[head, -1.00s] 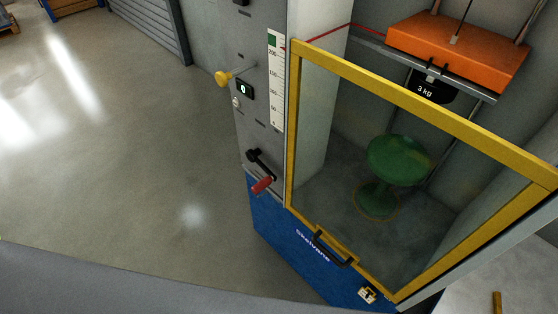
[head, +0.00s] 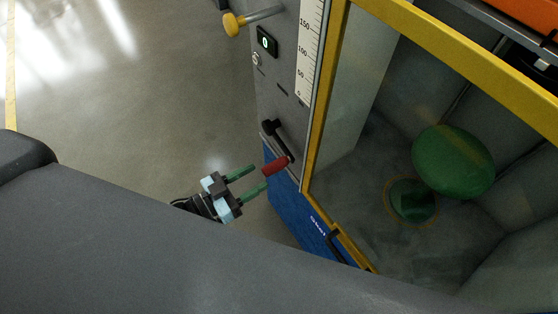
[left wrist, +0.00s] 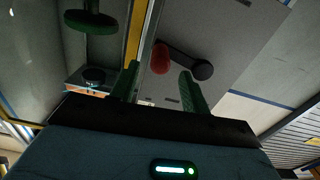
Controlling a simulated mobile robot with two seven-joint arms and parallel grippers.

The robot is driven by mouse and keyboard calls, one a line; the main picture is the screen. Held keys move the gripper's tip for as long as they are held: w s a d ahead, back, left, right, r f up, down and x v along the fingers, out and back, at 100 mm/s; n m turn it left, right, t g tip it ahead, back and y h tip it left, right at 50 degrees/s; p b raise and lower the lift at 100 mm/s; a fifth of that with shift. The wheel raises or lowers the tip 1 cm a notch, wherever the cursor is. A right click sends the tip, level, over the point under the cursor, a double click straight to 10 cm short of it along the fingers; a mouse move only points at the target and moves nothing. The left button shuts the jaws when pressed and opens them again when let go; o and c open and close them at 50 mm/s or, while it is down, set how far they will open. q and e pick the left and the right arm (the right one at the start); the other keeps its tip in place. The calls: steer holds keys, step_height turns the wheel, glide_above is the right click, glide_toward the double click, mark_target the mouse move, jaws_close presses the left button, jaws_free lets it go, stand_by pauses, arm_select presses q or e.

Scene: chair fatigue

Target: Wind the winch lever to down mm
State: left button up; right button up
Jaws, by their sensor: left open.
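The winch lever is a black crank arm (head: 277,138) with a red grip (head: 274,165) on the grey side panel of the machine. The grip hangs low and to the right of the pivot. My left gripper (head: 253,180) is open, its two green fingers pointing at the red grip from the left, close to it. In the left wrist view the red grip (left wrist: 161,58) shows ahead between the open fingers (left wrist: 160,88), nearer the left one, with the black crank arm (left wrist: 187,59) running right. I cannot tell whether a finger touches it. My right gripper is not in view.
The panel carries a millimetre scale (head: 308,50), a small display reading 0 (head: 266,41) and a yellow knob (head: 233,24). A yellow-framed clear door (head: 318,110) stands beside it, with a green stool (head: 453,160) behind. The floor left of the machine is clear.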

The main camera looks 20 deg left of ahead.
mark_target(287, 159)
arm_select(q)
steer(key=shift+x, duration=3.9)
steer(key=shift+c, duration=0.3)
jaws_close()
